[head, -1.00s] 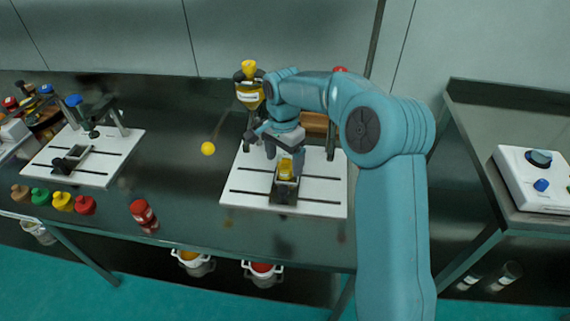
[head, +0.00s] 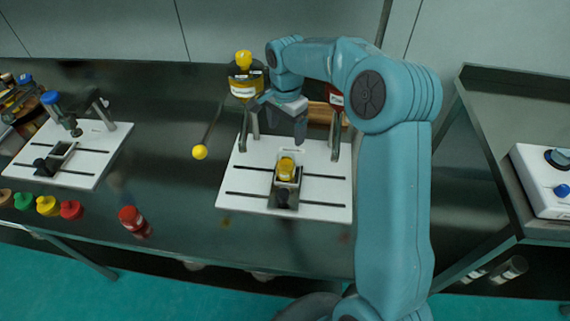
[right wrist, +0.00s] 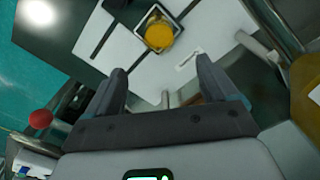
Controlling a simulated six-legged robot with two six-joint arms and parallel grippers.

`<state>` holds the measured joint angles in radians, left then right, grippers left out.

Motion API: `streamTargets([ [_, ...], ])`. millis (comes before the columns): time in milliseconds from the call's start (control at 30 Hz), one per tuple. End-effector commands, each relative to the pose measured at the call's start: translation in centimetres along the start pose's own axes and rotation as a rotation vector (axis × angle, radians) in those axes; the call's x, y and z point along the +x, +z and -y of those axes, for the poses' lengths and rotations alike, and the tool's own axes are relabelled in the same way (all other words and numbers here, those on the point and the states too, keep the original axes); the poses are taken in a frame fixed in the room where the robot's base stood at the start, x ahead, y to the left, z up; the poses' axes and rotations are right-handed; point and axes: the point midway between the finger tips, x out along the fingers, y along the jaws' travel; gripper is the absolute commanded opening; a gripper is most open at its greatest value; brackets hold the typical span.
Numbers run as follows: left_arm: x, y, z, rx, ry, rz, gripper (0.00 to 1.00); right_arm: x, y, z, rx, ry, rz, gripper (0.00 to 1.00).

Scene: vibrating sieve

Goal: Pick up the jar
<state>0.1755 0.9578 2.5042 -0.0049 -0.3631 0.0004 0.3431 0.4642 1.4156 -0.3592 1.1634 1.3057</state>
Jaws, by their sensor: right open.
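The jar (head: 286,168), small with yellow contents or a yellow top, sits in a dark holder (head: 285,197) on the white base plate at the middle of the bench. In the right wrist view the jar (right wrist: 159,36) shows beyond the fingertips, near the top. My right gripper (head: 300,132) is behind and above the jar, apart from it. In the right wrist view its two fingers (right wrist: 160,72) are spread with nothing between them. My left gripper is not in view.
A yellow ball-ended lever (head: 200,152) is left of the plate. A red-capped jar (head: 131,218) stands near the front edge. Another white plate (head: 90,160) is at left.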

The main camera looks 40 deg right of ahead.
Motion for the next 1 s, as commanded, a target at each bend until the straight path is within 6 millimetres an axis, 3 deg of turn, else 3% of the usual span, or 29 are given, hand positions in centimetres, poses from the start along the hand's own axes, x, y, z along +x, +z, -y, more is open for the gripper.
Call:
streamTargets([
  [200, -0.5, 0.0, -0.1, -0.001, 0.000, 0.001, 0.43, 5.3, 0.3, -0.4, 0.000, 0.007, 0.002, 0.86],
  [333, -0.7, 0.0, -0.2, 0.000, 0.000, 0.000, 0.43, 7.8, 0.3, -0.3, -0.001, 0.004, 0.002, 0.86],
  [567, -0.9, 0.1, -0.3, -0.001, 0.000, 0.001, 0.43, 9.8, 0.2, -0.2, 0.000, 0.003, 0.001, 0.86],
  [833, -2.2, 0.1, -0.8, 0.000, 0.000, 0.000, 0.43, 13.8, 0.1, 0.1, 0.000, 0.003, 0.001, 0.86],
  [1000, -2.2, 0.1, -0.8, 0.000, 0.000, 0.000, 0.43, 14.7, 0.0, 0.2, 0.001, 0.001, 0.000, 0.86],
])
